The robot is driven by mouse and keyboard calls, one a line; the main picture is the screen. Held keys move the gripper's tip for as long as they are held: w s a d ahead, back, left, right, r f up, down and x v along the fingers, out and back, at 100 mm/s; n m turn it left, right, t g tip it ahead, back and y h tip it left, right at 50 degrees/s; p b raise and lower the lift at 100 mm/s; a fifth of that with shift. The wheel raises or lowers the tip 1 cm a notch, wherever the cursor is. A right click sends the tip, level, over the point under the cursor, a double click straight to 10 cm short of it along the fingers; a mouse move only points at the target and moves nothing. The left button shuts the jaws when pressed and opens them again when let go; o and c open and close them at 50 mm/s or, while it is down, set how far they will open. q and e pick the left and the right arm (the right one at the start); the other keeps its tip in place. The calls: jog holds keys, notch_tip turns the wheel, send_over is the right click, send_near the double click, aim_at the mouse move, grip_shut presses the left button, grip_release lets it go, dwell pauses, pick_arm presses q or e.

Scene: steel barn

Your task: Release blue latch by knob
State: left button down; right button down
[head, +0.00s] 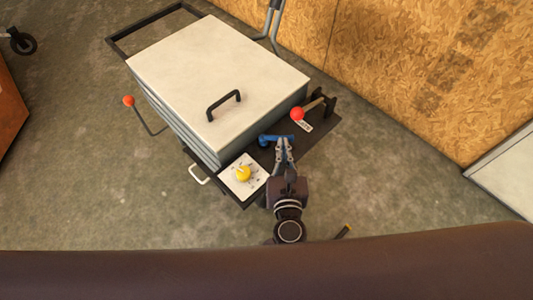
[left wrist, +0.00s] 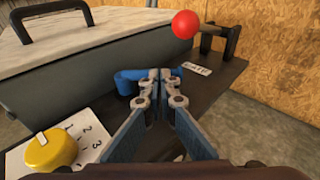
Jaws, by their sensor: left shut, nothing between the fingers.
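The blue latch (head: 275,139) sits on the dark shelf in front of the white lidded box. It also shows in the left wrist view (left wrist: 129,83), with a rounded blue end at its left. My left gripper (head: 284,142) is shut and empty, its fingertips at the right part of the blue latch. In the left wrist view the fingertips (left wrist: 160,75) cover part of the latch, so I cannot tell whether they touch it. My right gripper is not in view.
A yellow dial (head: 243,174) on a numbered white plate is left of my gripper. A red ball-ended lever (head: 297,114) stands to the right. The white box (head: 215,75) has a black handle. A second red-ended lever (head: 129,101) is at left. An OSB wall (head: 420,70) bounds the right.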

pick_arm(q)
jog(key=shift+s, duration=0.1)
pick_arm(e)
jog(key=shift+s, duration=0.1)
pick_arm(q)
jog(key=s+r, duration=0.2)
jog(key=s, duration=0.9)
jog(key=shift+s+a+r, duration=0.2)
jog(key=shift+s+a, duration=0.05)
jog(key=shift+s, duration=0.05)
